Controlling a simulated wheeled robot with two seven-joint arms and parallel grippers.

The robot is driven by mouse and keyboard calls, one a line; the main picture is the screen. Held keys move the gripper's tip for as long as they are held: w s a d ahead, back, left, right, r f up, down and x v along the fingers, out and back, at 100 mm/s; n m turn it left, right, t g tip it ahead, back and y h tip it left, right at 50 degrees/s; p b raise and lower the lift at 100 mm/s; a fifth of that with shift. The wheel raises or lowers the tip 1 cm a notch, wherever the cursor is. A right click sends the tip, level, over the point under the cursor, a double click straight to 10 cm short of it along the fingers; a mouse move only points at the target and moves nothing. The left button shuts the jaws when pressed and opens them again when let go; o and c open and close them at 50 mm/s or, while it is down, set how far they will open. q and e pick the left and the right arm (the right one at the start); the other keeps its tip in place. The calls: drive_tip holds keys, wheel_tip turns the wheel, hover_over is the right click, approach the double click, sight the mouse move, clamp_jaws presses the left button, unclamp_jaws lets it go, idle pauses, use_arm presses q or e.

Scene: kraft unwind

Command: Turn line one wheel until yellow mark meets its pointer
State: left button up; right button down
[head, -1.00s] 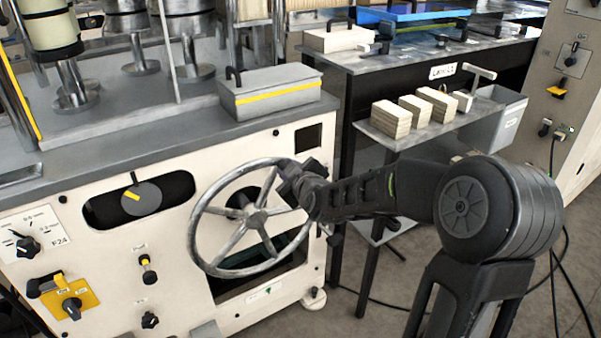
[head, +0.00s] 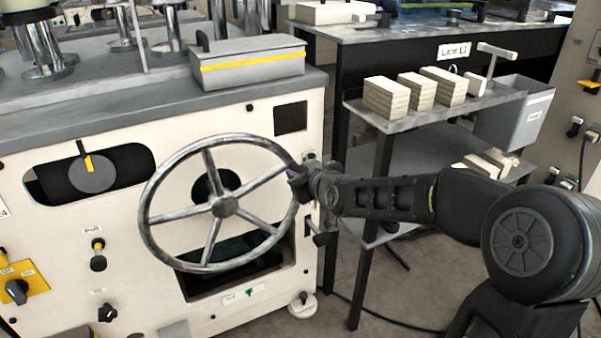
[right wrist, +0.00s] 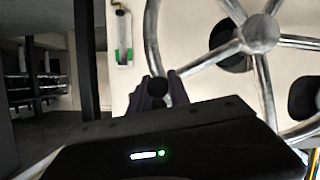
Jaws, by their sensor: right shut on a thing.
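The hand wheel (head: 223,206) is a worn grey metal ring with several spokes on the cream machine front. It also shows in the right wrist view (right wrist: 259,33). My right gripper (head: 299,184) is shut on the wheel's rim at its right side, slightly above hub height. In the right wrist view the gripper's dark fingers (right wrist: 158,92) are at the rim. Left of the wheel, a grey dial (head: 91,176) sits in a dark oval window. Its yellow mark (head: 89,163) is at the top, directly under the dark pointer (head: 81,148), apparently touching its tip. My left gripper is out of view.
A grey box with a yellow stripe (head: 252,66) stands on the machine top. To the right, a side shelf (head: 430,112) carries several pale blocks, with a grey bin (head: 515,112) beside it. A dark table leg (head: 370,230) stands close behind my right arm.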

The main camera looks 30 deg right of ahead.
drive_tip(key=shift+d+f, duration=0.15)
drive_tip(key=c, duration=1.3)
unclamp_jaws()
drive_tip(key=shift+o, duration=0.2)
drive_tip(key=shift+s, duration=0.1)
drive_tip(key=p+v, duration=0.1)
drive_tip(key=v, duration=0.6)
drive_tip(key=shift+s, duration=0.3)
